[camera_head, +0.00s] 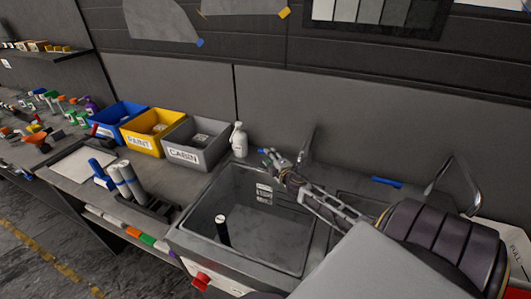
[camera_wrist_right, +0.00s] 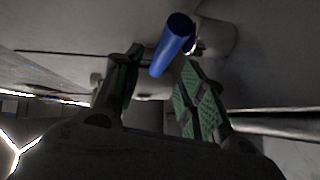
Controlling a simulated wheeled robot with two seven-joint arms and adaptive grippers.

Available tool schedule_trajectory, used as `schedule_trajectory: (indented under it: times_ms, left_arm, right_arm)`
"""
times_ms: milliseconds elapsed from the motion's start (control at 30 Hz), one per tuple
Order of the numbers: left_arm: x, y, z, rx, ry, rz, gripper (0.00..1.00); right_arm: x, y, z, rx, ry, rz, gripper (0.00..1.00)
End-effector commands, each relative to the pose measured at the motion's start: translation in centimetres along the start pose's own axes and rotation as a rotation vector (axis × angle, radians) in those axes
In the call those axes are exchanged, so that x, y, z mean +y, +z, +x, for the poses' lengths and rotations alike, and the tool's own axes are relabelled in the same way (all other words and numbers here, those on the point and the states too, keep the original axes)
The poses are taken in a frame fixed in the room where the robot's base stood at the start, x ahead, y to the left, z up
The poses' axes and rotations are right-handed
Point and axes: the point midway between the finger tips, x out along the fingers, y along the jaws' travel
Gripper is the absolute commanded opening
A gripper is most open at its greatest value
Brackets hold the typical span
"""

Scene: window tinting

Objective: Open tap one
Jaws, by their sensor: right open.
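The left tap is a thin grey spout (camera_head: 307,143) at the back of the left sink basin (camera_head: 262,205). Its blue lever handle (camera_head: 263,151) shows just left of my right gripper (camera_head: 275,159), which reaches over the basin from the right. In the right wrist view the blue handle (camera_wrist_right: 173,46) slants between the two green-padded fingers of my right gripper (camera_wrist_right: 155,75), close to the right finger. The fingers are apart; whether one touches the handle is unclear. A second tap (camera_head: 452,178) with a blue handle (camera_head: 387,182) stands further right. My left gripper is not seen.
A white spray bottle (camera_head: 239,140) stands left of the left tap. Grey (camera_head: 196,144), yellow (camera_head: 150,131) and blue (camera_head: 118,121) bins line the counter. A red knob (camera_head: 201,281) is on the sink front.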

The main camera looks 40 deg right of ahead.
Motion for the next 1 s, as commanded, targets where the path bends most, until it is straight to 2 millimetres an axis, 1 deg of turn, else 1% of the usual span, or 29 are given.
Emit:
schedule_trajectory:
  times_ms: [600,800,1000]
  left_arm:
    - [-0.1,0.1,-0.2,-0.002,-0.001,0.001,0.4]
    - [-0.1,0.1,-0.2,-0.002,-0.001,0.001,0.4]
    - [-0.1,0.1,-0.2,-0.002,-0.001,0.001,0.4]
  right_arm:
    - [0.0,0.0,4.2,-0.001,0.0,0.002,0.41]
    - [0.0,0.0,5.2,0.001,0.0,0.001,0.41]
    - [0.0,0.0,5.6,0.001,0.0,0.001,0.41]
